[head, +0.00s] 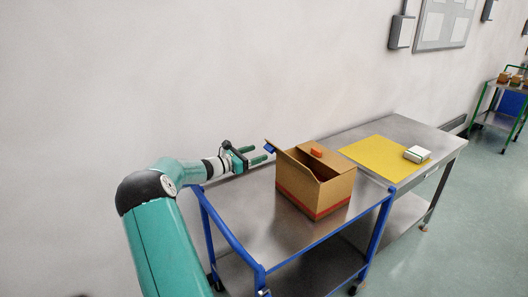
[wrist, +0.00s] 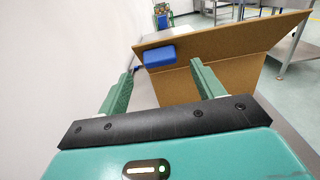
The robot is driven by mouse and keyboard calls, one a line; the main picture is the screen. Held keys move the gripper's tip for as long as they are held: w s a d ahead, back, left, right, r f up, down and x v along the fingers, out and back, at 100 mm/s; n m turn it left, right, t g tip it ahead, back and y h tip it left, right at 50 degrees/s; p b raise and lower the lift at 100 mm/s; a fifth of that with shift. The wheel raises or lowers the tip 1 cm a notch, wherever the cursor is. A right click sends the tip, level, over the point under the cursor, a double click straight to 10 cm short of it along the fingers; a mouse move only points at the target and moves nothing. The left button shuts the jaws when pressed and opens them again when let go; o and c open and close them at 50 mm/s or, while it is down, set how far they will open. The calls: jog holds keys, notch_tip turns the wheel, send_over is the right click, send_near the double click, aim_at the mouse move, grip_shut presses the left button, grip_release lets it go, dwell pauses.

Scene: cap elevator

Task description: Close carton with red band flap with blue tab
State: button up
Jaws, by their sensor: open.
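An open brown carton (head: 312,192) with a red band (head: 333,209) near its base stands on a blue-framed metal cart. One flap (head: 288,165) rises on the carton's left side and bears a blue tab (head: 270,149) at its outer edge. Another flap, at the back, carries an orange tab (head: 316,152). My gripper (head: 264,154) is open and empty, just left of the blue tab. In the wrist view the flap (wrist: 225,44) and blue tab (wrist: 159,56) lie ahead of my gripper (wrist: 162,76), apart from the fingers as far as I can tell.
The cart (head: 234,244) has blue rails at its sides. A plain wall stands behind. Another cart (head: 506,104) is at the far right.

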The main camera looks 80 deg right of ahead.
jog(key=shift+x, duration=2.2)
jog(key=c, duration=1.4)
